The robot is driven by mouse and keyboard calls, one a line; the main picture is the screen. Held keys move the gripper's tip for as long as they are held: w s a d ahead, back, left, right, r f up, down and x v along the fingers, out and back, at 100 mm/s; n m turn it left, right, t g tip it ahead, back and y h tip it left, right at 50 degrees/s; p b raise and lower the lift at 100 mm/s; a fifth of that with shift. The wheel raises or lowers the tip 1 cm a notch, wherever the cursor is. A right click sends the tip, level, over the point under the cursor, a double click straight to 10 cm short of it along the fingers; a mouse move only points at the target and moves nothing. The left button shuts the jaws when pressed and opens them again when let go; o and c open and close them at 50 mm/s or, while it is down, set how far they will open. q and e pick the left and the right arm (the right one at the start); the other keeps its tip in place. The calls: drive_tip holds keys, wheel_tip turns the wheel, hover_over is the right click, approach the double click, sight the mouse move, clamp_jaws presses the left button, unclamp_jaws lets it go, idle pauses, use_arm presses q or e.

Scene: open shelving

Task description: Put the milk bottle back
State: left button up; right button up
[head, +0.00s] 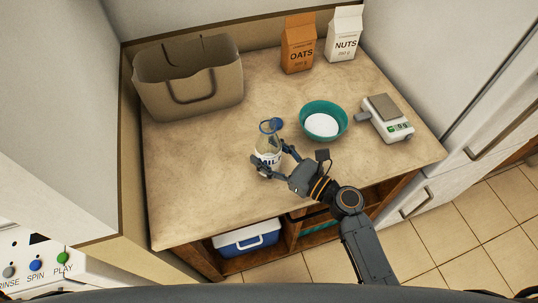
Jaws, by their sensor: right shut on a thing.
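The milk bottle (267,155) is clear with a pale label reading "MIL" and a blue cap-like ring (271,125) at its top. It is upright at the middle of the countertop, near the front. My right gripper (272,158) is shut on the bottle, with fingers on either side of it. Part of the label is hidden by the fingers. I cannot tell whether the bottle's base touches the counter. My left gripper is not in view.
A teal bowl with white contents (322,122) and a kitchen scale (387,120) stand to the right. Oats (298,45) and nuts (343,36) cartons stand at the back. A brown bag (188,80) is at the back left. A blue-white cooler (246,239) sits on the shelf below. The counter's left front is clear.

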drive_tip(key=shift+f, duration=0.45)
drive_tip(key=o, duration=1.5)
drive_tip(key=shift+f, duration=0.15)
drive_tip(key=shift+s+d, duration=0.1)
drive_tip(key=shift+d, duration=0.05)
drive_tip(key=b+v, duration=0.2)
drive_tip(key=v, duration=0.8)
drive_tip(key=shift+s+d+b, duration=0.2)
drive_tip(key=shift+s+b, duration=0.05)
drive_tip(key=shift+b, duration=0.15)
drive_tip(key=shift+s+d, duration=0.35)
drive_tip(key=shift+d, duration=0.1)
